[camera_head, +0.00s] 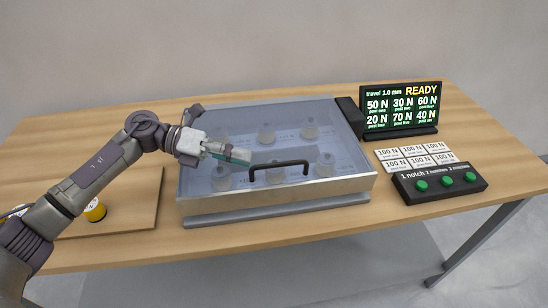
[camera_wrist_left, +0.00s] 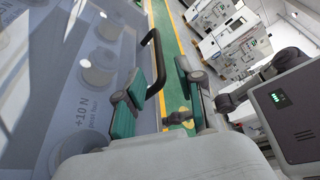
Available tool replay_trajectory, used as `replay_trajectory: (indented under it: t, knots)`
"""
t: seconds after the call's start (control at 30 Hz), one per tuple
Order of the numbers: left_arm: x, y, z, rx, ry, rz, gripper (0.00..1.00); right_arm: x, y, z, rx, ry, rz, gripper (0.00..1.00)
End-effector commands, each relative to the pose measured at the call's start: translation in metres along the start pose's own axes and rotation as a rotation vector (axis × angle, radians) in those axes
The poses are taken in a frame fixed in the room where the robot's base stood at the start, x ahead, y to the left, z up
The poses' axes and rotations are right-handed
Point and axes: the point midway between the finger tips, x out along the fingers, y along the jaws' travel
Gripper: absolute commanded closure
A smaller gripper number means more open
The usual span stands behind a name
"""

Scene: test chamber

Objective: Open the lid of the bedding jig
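The bedding jig (camera_head: 200,207) is a wide metal box on the table with a clear bluish lid (camera_head: 240,125), which lies shut. A black bar handle (camera_head: 280,166) is on the lid near its front edge; it also shows in the left wrist view (camera_wrist_left: 158,70). Several round pale pieces show through the lid. My left gripper (camera_head: 240,155) is over the lid, just left of the handle. In the left wrist view its two green-padded fingers (camera_wrist_left: 160,76) are apart, with the handle close to the left one. I cannot tell whether they touch. My right gripper is not in view.
A display (camera_head: 402,108) reading READY stands at the back right. White 100 N cards (camera_head: 413,150) and a black box with green buttons (camera_head: 440,183) lie right of the jig. A yellow cylinder (camera_head: 95,211) is on a board (camera_head: 140,208) at left, beside my arm.

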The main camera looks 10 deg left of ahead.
Motion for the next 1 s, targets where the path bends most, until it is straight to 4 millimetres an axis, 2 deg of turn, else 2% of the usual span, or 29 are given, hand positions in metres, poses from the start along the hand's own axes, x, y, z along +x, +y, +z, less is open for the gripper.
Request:
replay_trajectory:
  t: [0.1, 0.33, 0.5, 0.8, 1.0]
  knots:
    - [0.026, -0.004, 0.001, -0.001, 0.002, -0.004, 0.63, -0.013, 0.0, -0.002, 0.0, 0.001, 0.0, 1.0]
    - [0.063, -0.002, 0.001, -0.001, 0.0, -0.002, 0.63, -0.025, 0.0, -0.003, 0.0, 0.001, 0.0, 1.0]
    - [0.074, 0.0, 0.0, -0.002, 0.0, -0.001, 0.63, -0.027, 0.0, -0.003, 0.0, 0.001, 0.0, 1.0]
    - [0.076, 0.001, 0.0, -0.001, -0.001, 0.0, 0.63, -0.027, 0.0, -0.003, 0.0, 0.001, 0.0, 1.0]
    - [0.076, 0.0, 0.0, -0.001, -0.001, 0.0, 0.96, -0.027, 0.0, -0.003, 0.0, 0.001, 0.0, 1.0]
